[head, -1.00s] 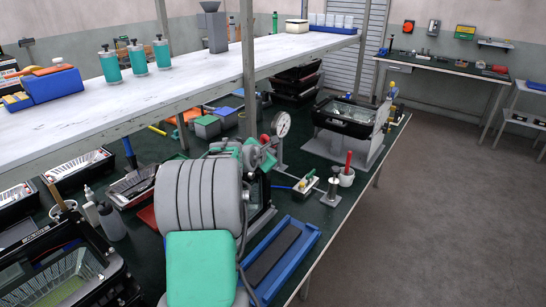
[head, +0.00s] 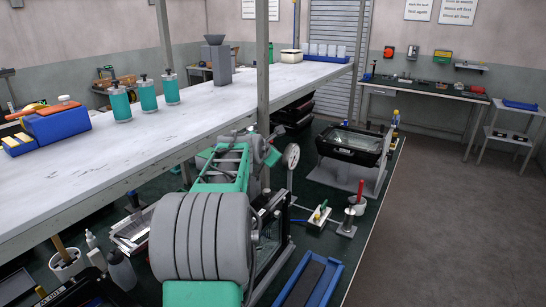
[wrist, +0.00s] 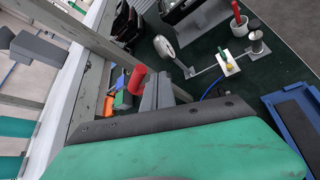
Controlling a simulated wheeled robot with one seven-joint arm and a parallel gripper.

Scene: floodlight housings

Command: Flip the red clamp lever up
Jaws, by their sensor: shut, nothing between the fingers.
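A red rounded handle (wrist: 137,79), which looks like the clamp lever, shows in the wrist view right beside my gripper's left finger. It points upward there; whether it touches the finger I cannot tell. In the head view a small bit of red (head: 279,133) shows by the end of my arm, just left of the dial gauge. The lever's pivot and base are hidden behind my arm. My gripper (wrist: 158,88) is shut and empty, its grey fingers side by side. In the head view my arm covers much of the gripper.
The dial gauge (head: 291,156) stands close by my gripper. A white block with coloured knobs (head: 319,217) and a pot with another red handle (head: 356,206) are to its right. A black housing (head: 350,147) sits behind. The shelf (head: 200,115) and its post (head: 263,75) are close on the left.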

